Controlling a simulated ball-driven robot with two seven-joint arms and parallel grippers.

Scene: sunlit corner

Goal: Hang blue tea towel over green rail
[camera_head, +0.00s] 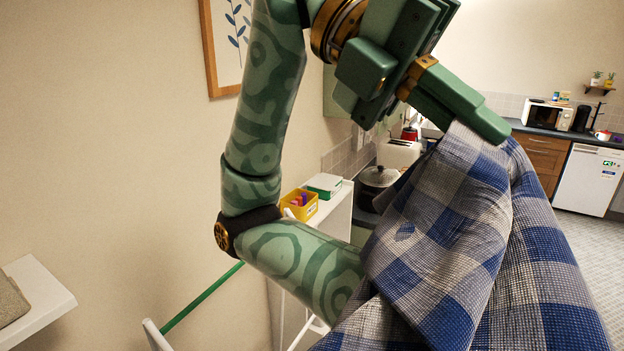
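The blue tea towel (450,225), checked blue, white and grey, hangs in loose folds at the right and runs out of the bottom of the picture. My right gripper (490,122) is at the top centre-right, its green fingers shut on the towel's upper edge and pointing down to the right. The green rail (203,296) is a thin slanting bar at the lower left, with a white end piece (156,335). The towel is apart from its visible part. My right arm and the towel may hide the rest of the rail. My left gripper is not in view.
A white shelf (40,300) juts in at the lower left. A dark pot (378,178) is beyond. A framed picture hangs above. Kitchen cabinets (545,160) are far right.

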